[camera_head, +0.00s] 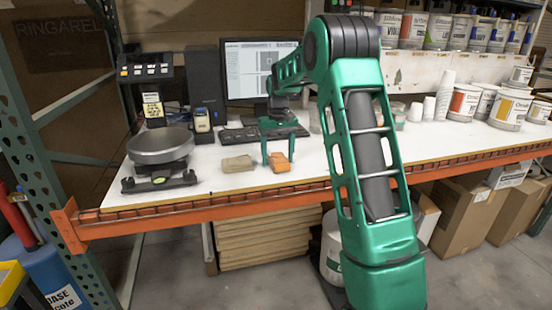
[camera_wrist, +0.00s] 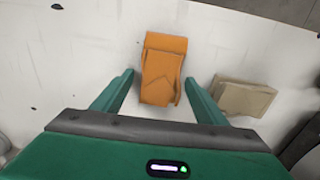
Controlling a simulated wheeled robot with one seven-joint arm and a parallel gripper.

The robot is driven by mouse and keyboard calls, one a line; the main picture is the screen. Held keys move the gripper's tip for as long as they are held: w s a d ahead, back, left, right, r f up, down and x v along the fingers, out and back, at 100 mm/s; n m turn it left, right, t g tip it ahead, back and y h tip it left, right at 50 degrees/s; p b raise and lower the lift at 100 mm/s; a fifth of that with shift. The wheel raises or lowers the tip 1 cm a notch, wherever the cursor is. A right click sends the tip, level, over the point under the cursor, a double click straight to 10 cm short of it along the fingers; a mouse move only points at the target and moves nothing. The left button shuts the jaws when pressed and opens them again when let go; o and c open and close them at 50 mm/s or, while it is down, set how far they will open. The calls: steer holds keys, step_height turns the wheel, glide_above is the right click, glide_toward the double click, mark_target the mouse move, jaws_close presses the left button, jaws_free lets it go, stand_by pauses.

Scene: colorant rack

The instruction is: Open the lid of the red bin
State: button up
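A small orange block-like box (camera_head: 280,163) sits on the white table near its front edge. It is the nearest thing to a red bin that I can make out, and I cannot tell its lid from its body. In the wrist view the orange box (camera_wrist: 163,62) lies between and just beyond my fingertips, with a gap on both sides. My gripper (camera_head: 279,158) points down over it, with fingers spread and empty; it also shows in the wrist view (camera_wrist: 159,80). A similar tan box (camera_head: 237,164) lies beside it, right of my fingers in the wrist view (camera_wrist: 243,96).
A round-topped scale (camera_head: 160,147) stands at the left. A monitor (camera_head: 252,68) and keyboard (camera_head: 240,134) are behind. White cups (camera_head: 428,108) and paint cans (camera_head: 464,102) stand at the right. Bare table lies between scale and tan box.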

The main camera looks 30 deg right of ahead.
mark_target(277, 157)
step_height(277, 157, up, 11)
steer(key=s+a+f+m, duration=0.1)
steer(key=s, duration=1.1)
steer(key=s+a+f+m, duration=0.1)
steer(key=s+a+f, duration=0.1)
steer(key=s, duration=1)
steer(key=s+a+f, duration=0.1)
steer(key=s+a, duration=0.1)
steer(key=s, duration=1.1)
steer(key=shift+f+m, duration=0.25)
steer(key=shift+m, duration=0.15)
steer(key=s+f, duration=0.1)
steer(key=s, duration=0.1)
steer(key=s+a+f, duration=0.1)
steer(key=s+f, duration=0.1)
steer(key=s, duration=0.1)
steer(key=s+a+f, duration=0.1)
steer(key=s, duration=0.2)
steer(key=shift+a+f, duration=0.15)
steer(key=shift+f, duration=0.15)
steer(key=c, duration=0.4)
steer(key=shift+f, duration=0.15)
steer(key=c, duration=0.6)
